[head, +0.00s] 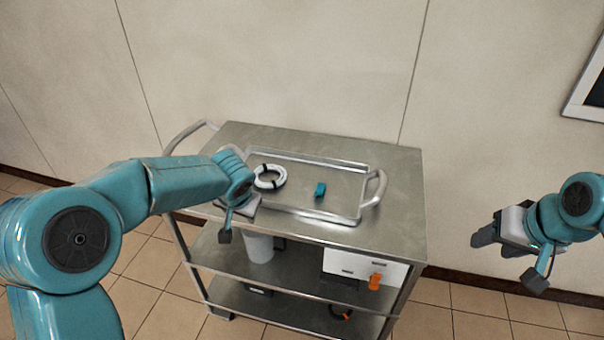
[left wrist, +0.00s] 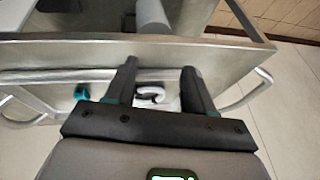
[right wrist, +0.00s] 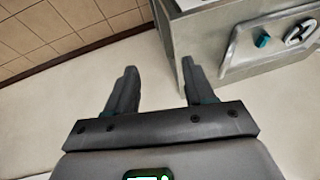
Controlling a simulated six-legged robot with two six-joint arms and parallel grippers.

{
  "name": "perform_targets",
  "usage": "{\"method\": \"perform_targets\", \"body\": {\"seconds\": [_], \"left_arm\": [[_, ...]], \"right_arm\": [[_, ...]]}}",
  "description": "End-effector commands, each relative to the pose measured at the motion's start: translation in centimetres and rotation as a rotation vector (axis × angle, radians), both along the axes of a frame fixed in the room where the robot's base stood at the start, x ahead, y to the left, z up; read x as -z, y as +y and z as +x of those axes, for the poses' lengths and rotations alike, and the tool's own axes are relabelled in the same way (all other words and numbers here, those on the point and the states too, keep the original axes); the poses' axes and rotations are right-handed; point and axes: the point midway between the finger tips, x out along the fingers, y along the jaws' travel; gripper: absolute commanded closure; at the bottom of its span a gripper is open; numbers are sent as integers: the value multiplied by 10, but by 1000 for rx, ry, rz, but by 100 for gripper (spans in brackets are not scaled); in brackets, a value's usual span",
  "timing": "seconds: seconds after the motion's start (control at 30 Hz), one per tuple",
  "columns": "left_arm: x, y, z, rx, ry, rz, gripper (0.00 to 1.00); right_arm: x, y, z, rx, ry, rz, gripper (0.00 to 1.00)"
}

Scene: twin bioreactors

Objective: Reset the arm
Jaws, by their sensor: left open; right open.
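My left gripper (left wrist: 160,68) is open and empty. In the head view its arm comes in from the left and ends over the cart's left side; its fingers are mostly hidden there. My right gripper (head: 494,239) is open and empty, off the cart's right side in front of the wall; its spread fingers show in the right wrist view (right wrist: 159,66). A white coiled ring with dark bands (head: 270,177) lies at the left of a metal tray (head: 335,217). A small teal piece (head: 320,189) lies near the tray's middle.
The tray rests on the top of a steel cart (head: 405,200). Lower shelves hold a white cylinder (head: 259,246), a white drawer box (head: 362,266) and an orange item (head: 375,281). A beige wall stands behind; a framed dark panel (head: 594,90) hangs at the right.

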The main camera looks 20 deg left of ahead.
Motion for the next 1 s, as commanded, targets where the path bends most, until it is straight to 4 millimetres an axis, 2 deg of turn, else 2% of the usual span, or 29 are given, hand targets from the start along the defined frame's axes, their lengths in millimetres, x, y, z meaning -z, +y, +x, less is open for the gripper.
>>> {"method": "perform_targets", "body": {"seconds": [0.13, 0.5, 0.57, 0.63, 0.67, 0.77, 0.83, 0.9, 0.97, 1.0], "left_arm": [[0, -1, -1, 1, 0, 0, 47], [0, -2, -3, 1, 0, 0, 47], [3, -4, -3, 4, 5, -5, 47], [17, -11, -7, 20, 23, -29, 47], [27, -17, -11, 31, 38, -49, 47], [78, -49, -32, 83, 107, -155, 47], [121, -77, -57, 108, 162, -259, 47], [160, -104, -87, 115, 211, -362, 47], [188, -125, -116, 101, 246, -442, 47], [204, -136, -136, 85, 268, -488, 47]], "right_arm": [[-8, -2, -5, 0, 0, 0, 47], [-7, -3, -6, 0, 1, 0, 47], [-4, -2, -6, -1, 4, 2, 47], [12, 3, -4, -10, 18, 8, 47], [23, 6, -3, -14, 27, 13, 47], [83, 24, -5, -37, 75, 42, 47], [139, 40, -15, -50, 118, 74, 47], [194, 56, -34, -53, 163, 108, 47], [237, 69, -57, -48, 201, 136, 47], [264, 77, -76, -42, 227, 153, 47]]}}
